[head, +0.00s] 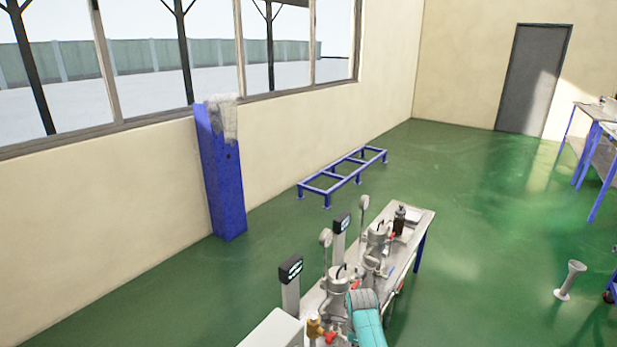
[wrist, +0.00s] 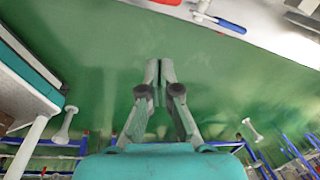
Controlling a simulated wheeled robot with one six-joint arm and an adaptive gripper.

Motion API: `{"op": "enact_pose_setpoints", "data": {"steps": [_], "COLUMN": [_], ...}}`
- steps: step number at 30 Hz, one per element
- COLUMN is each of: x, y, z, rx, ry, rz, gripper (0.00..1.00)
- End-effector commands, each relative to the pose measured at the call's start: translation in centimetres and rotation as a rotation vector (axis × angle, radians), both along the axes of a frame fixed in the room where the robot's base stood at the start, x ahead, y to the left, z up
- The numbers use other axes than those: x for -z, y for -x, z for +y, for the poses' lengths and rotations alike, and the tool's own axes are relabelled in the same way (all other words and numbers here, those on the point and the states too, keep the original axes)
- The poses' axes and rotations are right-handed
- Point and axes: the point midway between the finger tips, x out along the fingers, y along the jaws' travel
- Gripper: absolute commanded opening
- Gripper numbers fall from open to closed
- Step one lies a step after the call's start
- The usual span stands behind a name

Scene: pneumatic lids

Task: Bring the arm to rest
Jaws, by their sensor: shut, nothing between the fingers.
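My gripper (wrist: 158,66) shows in the middle of the wrist view. Its two grey fingers come together at the tips, with nothing between them. Below them is the teal wrist body. Green floor lies behind the fingers, and they touch nothing that I can see. In the head view a teal and grey part of my arm is at the bottom centre, in front of the bench (head: 421,226). My fingers cannot be made out there.
The bench carries metal vessels (head: 341,283), dark display posts (head: 290,270) and a dark bottle (head: 399,219). A blue column (head: 222,180) and a low blue frame (head: 325,190) stand by the wall. A pale pedestal (head: 570,280) stands at right. Open green floor lies between.

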Motion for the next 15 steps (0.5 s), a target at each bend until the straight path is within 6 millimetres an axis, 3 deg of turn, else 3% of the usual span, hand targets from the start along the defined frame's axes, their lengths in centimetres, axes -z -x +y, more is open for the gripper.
{"op": "enact_pose_setpoints", "data": {"steps": [1,6,15], "x": [1.7,6.0,11.7], "y": [1.2,4.4,11.4], "z": [-0.2,-0.6,-1.3], "rx": [-0.032,-0.155,-0.366], "ry": [0.003,0.019,0.072], "rz": [-0.015,-0.085,-0.207], "gripper": [0.0,0.0,0.0]}}
